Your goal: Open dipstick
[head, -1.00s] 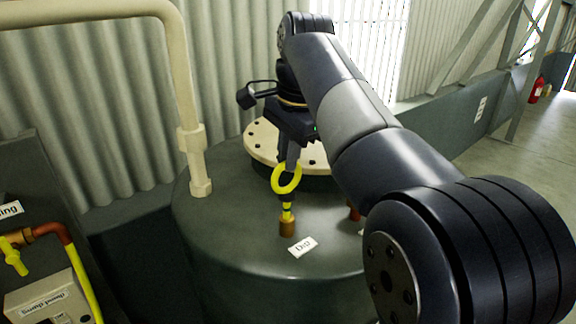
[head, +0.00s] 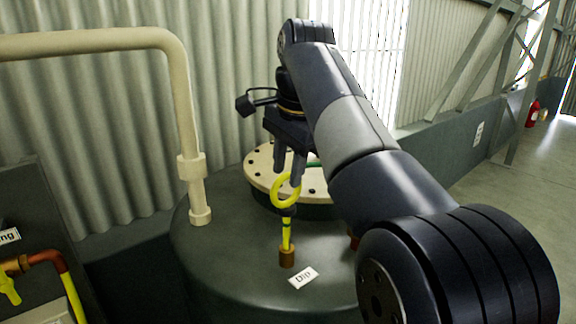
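The dipstick has a yellow ring handle (head: 286,190), a dark collar below it and a yellow rod (head: 286,234). The rod stands upright in a brass socket (head: 287,258) on top of the dark tank, beside a white "Dip" label (head: 303,277). My gripper (head: 289,180) points down from above, with its two fingers at the top of the ring and seemingly shut on it. The collar is clear of the socket, with a length of rod showing between them. The exact finger contact is small and partly hard to see.
The dark tank (head: 225,250) has a cream bolted flange (head: 262,178) behind the dipstick. A cream pipe (head: 188,130) rises at the left. A panel with yellow and copper piping (head: 40,258) is at the lower left. My arm covers the right side.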

